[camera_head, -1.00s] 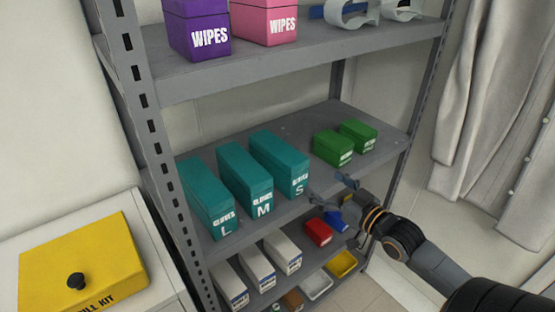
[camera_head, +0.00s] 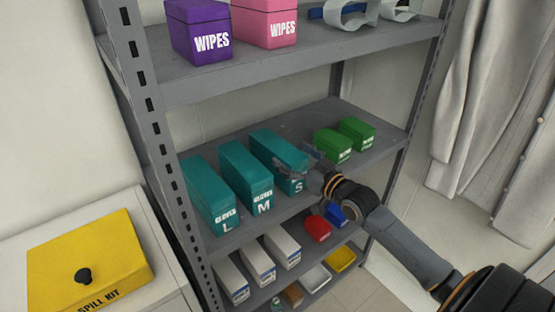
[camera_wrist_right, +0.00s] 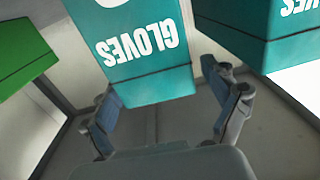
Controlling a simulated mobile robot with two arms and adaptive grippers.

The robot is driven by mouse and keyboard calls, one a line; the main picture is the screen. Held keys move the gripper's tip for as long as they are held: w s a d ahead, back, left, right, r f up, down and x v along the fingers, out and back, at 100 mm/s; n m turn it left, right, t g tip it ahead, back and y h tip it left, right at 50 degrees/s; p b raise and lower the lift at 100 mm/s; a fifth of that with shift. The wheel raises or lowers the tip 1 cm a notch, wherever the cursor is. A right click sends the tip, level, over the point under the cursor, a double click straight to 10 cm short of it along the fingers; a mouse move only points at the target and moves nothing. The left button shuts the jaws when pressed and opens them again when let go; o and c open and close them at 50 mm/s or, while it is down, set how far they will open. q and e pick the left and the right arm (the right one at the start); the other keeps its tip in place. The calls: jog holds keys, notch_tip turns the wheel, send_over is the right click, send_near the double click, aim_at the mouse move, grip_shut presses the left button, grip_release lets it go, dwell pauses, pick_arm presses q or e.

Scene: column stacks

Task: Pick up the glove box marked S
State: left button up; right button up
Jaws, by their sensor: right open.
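The teal glove box marked S (camera_head: 275,147) stands on the middle shelf, the rightmost of three teal boxes. In the right wrist view its front end (camera_wrist_right: 145,50) with the word GLOVES lies between the fingers. My right gripper (camera_head: 296,165) is at the front end of this box, its fingers spread on either side. It is open (camera_wrist_right: 165,115) in the wrist view. I cannot tell whether a finger touches the box. The box marked M (camera_head: 246,178) and the box marked L (camera_head: 208,196) stand to its left. My left gripper is not in view.
Two green boxes (camera_head: 333,146) stand to the right on the same shelf (camera_head: 290,122). The upper shelf (camera_head: 280,55) overhead holds wipes boxes. White boxes (camera_head: 284,248) and small bins sit on the shelf below. A grey upright (camera_head: 140,100) bounds the left.

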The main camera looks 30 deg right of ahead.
aim_at(284, 149)
jog(key=w, duration=0.3)
jog(key=shift+w+a+f+p, duration=0.1)
jog(key=shift+w+a+p, duration=0.2)
jog(key=shift+w, duration=0.1)
jog(key=shift+d, duration=0.1)
jog(key=c, duration=1.7)
jog(key=shift+c, duration=0.2)
